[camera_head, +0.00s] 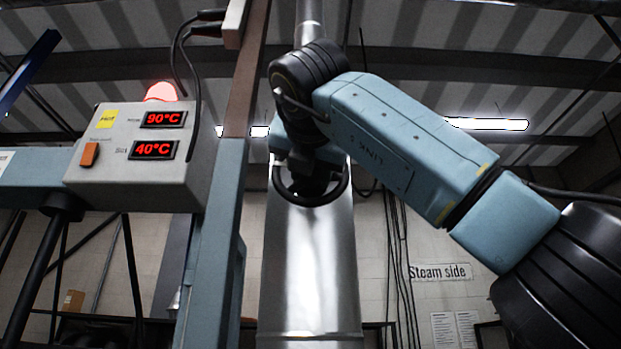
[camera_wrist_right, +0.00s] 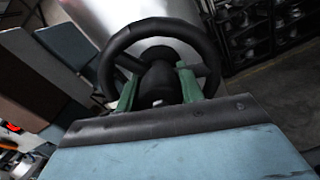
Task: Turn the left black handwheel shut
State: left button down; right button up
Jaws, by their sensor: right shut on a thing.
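A black handwheel (camera_wrist_right: 165,28) fills the upper middle of the right wrist view, mounted in front of a shiny metal cylinder. Its lower rim also shows in the head view (camera_head: 312,203), below the end of my right arm. My right gripper (camera_wrist_right: 158,87) has its two green fingers inside the rim, one on each side of the dark hub and spokes. It is shut on the handwheel. The exact contact is partly hidden by the gripper body. In the head view my right arm covers the wheel's upper part. My left gripper is not in view.
A grey control box (camera_head: 140,155) at the left shows 90°C and 40°C, with a red lamp (camera_head: 161,91) on top. A blue-grey post (camera_head: 215,235) stands between the box and the metal cylinder (camera_head: 310,270). A "Steam side" sign (camera_head: 438,272) hangs on the back wall.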

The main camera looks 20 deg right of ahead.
jog(key=m, duration=0.4)
jog(key=shift+m+b, duration=0.35)
jog(key=shift+m, duration=0.05)
jog(key=m, duration=0.3)
jog(key=shift+m+b, duration=0.3)
jog(key=m, duration=0.3)
jog(key=shift+m+b, duration=0.5)
jog(key=shift+m, duration=1.6)
jog(key=o, duration=0.7)
